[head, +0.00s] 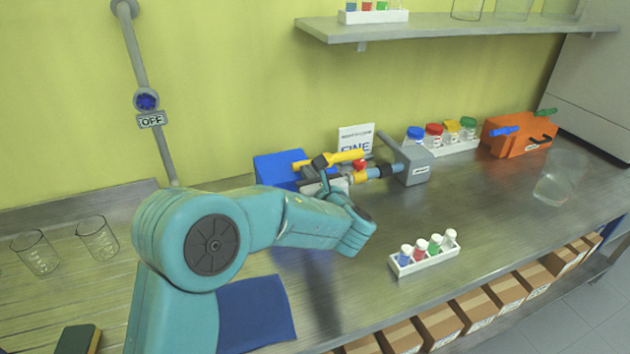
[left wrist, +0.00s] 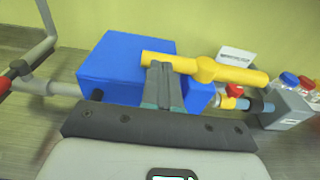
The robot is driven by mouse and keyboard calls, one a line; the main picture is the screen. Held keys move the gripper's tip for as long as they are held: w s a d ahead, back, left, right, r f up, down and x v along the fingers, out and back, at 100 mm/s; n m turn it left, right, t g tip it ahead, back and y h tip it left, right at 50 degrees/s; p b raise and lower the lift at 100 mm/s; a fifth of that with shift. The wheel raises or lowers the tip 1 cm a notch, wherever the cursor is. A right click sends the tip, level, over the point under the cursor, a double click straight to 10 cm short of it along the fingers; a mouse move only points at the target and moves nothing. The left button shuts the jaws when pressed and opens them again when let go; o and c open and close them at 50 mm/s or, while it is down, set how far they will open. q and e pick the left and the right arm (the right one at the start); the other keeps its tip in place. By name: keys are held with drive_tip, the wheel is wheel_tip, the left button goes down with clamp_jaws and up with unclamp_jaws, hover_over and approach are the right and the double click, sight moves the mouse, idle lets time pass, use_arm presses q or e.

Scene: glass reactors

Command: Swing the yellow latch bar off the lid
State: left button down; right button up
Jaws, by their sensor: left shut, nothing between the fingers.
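My left gripper (head: 322,160) is shut and empty. In the left wrist view its fingertips (left wrist: 160,68) overlap the bar near its left end; I cannot tell whether they touch it. My arm hides the lower part of the box. My right gripper is not in view.
A pipe with a red valve handle (head: 359,165) leads right to a grey block (head: 413,165). Behind stands a white sign (head: 356,139). A rack of small vials (head: 425,254) stands in front on the right. A blue mat (head: 257,314) lies near my arm.

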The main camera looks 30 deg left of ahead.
use_arm(q)
drive_tip(key=shift+w+a, duration=0.1)
idle(0.4)
drive_tip(key=shift+a+m+t+h+b, duration=0.3)
drive_tip(key=shift+m+t+h+b, duration=0.1)
drive_tip(key=shift+b, duration=0.25)
